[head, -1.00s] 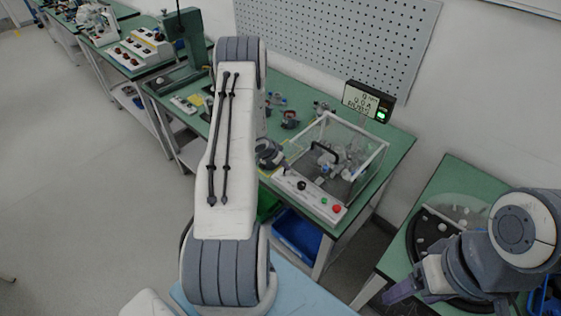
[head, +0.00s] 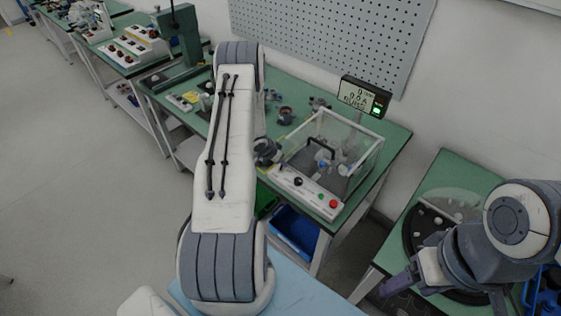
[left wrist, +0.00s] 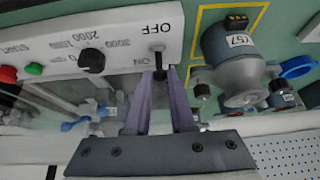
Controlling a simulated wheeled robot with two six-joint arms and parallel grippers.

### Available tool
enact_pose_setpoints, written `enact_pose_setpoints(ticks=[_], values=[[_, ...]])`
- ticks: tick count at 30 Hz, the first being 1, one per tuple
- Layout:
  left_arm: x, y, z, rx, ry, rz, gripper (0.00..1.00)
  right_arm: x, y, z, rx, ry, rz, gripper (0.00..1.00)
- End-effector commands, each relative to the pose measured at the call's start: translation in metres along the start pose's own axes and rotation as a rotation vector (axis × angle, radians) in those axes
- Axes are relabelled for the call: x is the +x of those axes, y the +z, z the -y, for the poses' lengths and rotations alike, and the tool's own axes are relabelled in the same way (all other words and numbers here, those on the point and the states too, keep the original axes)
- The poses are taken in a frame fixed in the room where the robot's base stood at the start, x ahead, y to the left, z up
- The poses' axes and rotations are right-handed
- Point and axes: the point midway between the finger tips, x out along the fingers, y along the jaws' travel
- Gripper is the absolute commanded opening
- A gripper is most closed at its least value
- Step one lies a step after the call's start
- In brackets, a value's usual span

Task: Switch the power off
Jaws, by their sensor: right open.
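The power switch (left wrist: 159,62) is a small dark lever on the white control panel (left wrist: 60,32), between printed OFF and ON labels in the left wrist view. My left gripper (left wrist: 159,76) has its two purple fingers on either side of the lever, with a narrow gap between the fingertips. I cannot tell whether they touch it or which way the lever is set. In the head view the panel (head: 313,197) fronts a clear-covered test box (head: 340,150), and my left arm hides the switch. My right gripper (head: 398,284) is open over the right-hand table, apart from the panel.
The panel also has a black knob (left wrist: 92,60), a green button (left wrist: 34,68) and a red button (left wrist: 8,73). A display (head: 364,96) with a green light stands behind the box. A motor (left wrist: 235,60) marked Y57 sits in a yellow outline beside the panel.

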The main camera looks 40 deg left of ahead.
Motion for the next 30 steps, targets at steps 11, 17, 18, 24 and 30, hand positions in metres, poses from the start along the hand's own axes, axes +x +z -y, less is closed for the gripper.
enact_pose_setpoints(ticks=[11, 17, 18, 24, 30], values=[[-0.001, 0.002, 0.001, -0.002, -0.001, 0.001, 0.04, 0.001, 0.000, 0.000, 0.000, 0.000, 0.000, 0.70], [-0.005, 0.012, 0.001, -0.004, 0.000, 0.004, 0.05, 0.004, 0.000, 0.000, 0.000, 0.000, 0.000, 0.70], [-0.007, 0.014, 0.001, -0.004, 0.000, 0.004, 0.05, 0.005, 0.000, 0.000, 0.000, 0.000, 0.000, 0.70], [-0.012, 0.022, 0.001, -0.004, 0.000, 0.005, 0.05, 0.008, 0.000, -0.001, 0.000, 0.000, 0.000, 0.70], [-0.015, 0.026, 0.000, -0.003, 0.000, 0.005, 0.04, 0.009, 0.001, -0.001, 0.000, 0.000, 0.000, 0.70]])
